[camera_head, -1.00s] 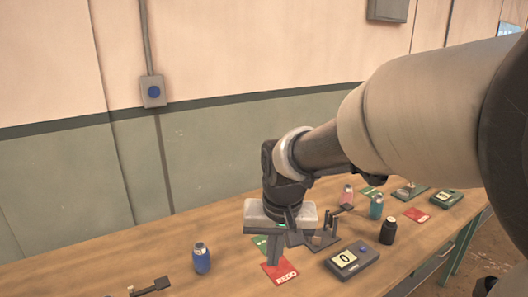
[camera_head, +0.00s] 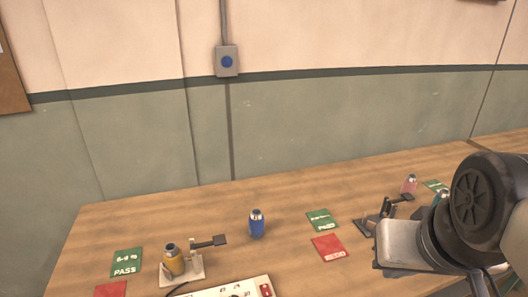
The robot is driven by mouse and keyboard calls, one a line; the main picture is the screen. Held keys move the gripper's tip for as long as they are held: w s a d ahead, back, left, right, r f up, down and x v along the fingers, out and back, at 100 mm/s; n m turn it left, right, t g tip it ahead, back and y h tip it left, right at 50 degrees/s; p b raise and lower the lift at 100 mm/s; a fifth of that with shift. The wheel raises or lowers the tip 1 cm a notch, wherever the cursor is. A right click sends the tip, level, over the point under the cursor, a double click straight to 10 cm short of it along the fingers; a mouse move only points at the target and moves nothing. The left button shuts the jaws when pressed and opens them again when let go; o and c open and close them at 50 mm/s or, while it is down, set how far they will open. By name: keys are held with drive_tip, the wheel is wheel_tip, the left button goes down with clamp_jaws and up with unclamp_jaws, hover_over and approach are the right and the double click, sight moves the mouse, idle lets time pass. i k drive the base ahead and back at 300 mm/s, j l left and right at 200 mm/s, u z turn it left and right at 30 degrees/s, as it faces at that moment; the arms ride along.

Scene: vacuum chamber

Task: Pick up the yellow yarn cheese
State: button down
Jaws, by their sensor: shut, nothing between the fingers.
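A small yellow cylinder (camera_head: 173,264) with a dark top stands upright on a pale stand (camera_head: 194,275) at the lower left of the table. It is the only yellow object I see and looks like a small bottle or spool; I cannot make out yarn on it. My gripper (camera_head: 388,267) is at the right, well to the right of the yellow cylinder and apart from it. It is shut and empty. Its fingers are partly hidden by its pale body.
A blue bottle (camera_head: 257,223) stands mid-table. Green cards (camera_head: 126,262) and red cards (camera_head: 328,247) lie flat. A dark fixture (camera_head: 371,222) is beside my gripper. A white panel (camera_head: 230,290) is at the front edge. A pink bottle (camera_head: 409,184) stands farther right.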

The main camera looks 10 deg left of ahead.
sight(173, 258)
drive_tip(key=u, duration=1.6)
drive_tip(key=i+j+z, duration=0.15)
drive_tip(key=j+z, duration=0.95)
drive_tip(key=j, duration=0.15)
drive_tip(key=i, duration=0.05)
